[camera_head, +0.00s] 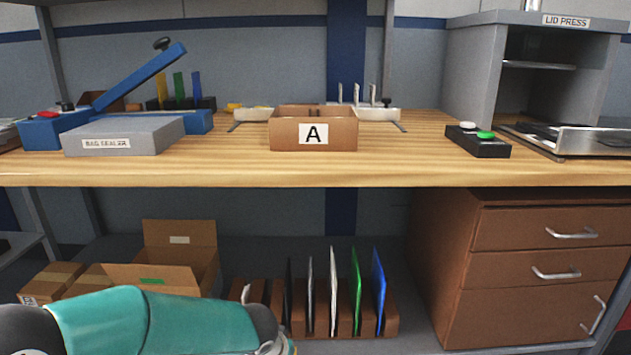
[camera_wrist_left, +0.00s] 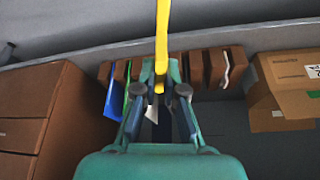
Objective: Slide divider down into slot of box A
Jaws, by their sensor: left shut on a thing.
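My left gripper (camera_wrist_left: 160,95) is shut on a yellow divider (camera_wrist_left: 162,35), seen edge-on as a thin strip. In the head view my left arm comes in at the lower left, in front of the lower shelf; its fingers and the held divider do not show there. Box A (camera_head: 284,136), an open brown carton with a white "A" label, sits on the bench top in the middle. Its slot is mostly hidden behind its front wall. My right gripper is in neither view.
On the lower shelf a brown rack (camera_head: 392,322) holds several upright dividers, including green (camera_head: 356,290) and blue (camera_head: 379,285). Cartons (camera_head: 180,245) stand left of it, drawers (camera_head: 540,265) right. A bag sealer (camera_head: 125,138) and button box (camera_head: 478,142) flank box A.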

